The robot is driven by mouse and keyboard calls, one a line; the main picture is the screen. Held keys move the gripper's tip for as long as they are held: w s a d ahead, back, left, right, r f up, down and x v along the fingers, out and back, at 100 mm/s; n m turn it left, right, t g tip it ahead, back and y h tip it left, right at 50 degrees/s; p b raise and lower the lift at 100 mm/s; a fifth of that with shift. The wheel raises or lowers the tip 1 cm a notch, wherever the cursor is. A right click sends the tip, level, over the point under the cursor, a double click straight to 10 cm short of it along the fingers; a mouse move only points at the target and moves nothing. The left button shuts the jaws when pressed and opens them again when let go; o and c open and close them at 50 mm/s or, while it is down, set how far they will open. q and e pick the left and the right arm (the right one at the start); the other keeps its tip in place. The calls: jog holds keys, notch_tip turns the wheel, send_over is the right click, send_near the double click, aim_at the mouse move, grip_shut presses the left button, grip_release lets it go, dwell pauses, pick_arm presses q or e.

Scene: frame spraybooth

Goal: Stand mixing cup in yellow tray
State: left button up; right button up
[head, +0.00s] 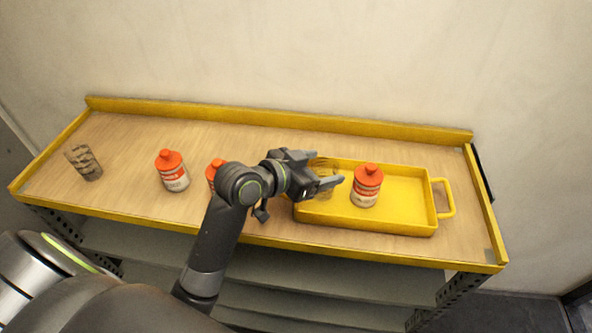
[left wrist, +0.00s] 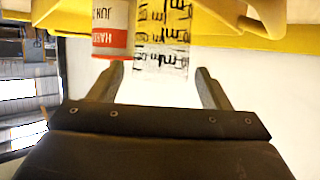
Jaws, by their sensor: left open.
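The yellow tray (head: 404,205) lies at the right of the shelf. A clear mixing cup (head: 324,164) with dark scale marks is at the tray's left end, partly hidden by my left gripper (head: 328,171). In the left wrist view the cup (left wrist: 162,42) looks upright, just beyond the gap between the fingertips of my left gripper (left wrist: 159,72). The jaws are open and I see no finger pressing on the cup. A second clear cup (head: 84,162) stands at the far left of the shelf. My right gripper is not in view.
A bottle (head: 366,187) with an orange cap stands in the tray, right of the cup; it also shows in the left wrist view (left wrist: 110,32). Two similar bottles stand left of the tray: one clear (head: 172,171), one mostly behind my arm (head: 212,168). Yellow edging (head: 270,118) borders the wooden shelf.

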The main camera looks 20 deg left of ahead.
pick_arm(q)
jog(key=p+v, duration=0.1)
jog(key=v, duration=1)
jog(key=shift+f, duration=0.1)
